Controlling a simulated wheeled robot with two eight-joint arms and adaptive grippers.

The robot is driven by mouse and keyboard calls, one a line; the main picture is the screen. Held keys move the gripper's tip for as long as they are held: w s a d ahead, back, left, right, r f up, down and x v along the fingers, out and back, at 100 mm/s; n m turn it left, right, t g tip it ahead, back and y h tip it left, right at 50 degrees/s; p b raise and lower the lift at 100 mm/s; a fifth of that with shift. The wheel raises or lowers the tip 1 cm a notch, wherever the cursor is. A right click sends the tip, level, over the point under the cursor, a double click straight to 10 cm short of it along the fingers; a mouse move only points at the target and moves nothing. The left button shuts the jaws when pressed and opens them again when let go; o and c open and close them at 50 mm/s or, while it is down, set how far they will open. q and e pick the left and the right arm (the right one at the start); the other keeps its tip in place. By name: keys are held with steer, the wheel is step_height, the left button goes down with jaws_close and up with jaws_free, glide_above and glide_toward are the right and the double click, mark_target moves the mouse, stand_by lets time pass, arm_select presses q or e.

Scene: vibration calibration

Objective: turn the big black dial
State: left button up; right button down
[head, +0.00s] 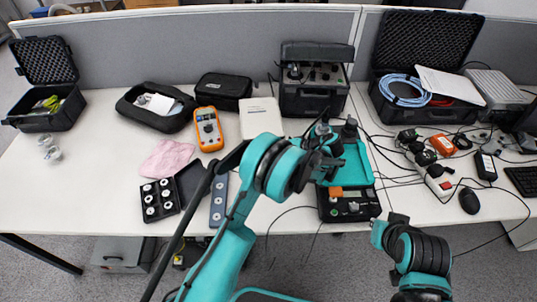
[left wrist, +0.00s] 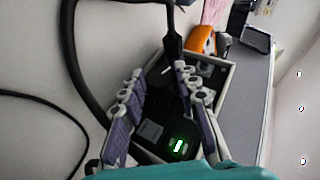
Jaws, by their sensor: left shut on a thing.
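In the left wrist view, a black panel (left wrist: 168,118) with a pale rim and a small green-lit display lies between and below the fingers of my left gripper (left wrist: 158,72). The fingertips close around the big black dial (left wrist: 160,82), which is dark against the panel and hard to make out. In the head view my left gripper (head: 322,132) is at the teal tray's left side, in front of an open black case; the arm and fingers hide the dial. My right gripper (head: 392,226) is at the lower right, past the table's front edge, and its finger opening is unclear.
The open black case (head: 312,104) with knobs stands behind the teal tray (head: 357,160). A black box with a display (head: 348,211) is at the front edge. An orange multimeter (head: 209,130) and pink cloth (head: 166,158) lie left. Cables and connectors clutter the right side.

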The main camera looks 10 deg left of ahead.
arm_select(q)
steer(key=o, duration=0.9)
steer(key=v, duration=1.2)
steer(key=shift+r, duration=0.1)
steer(key=shift+a, duration=0.1)
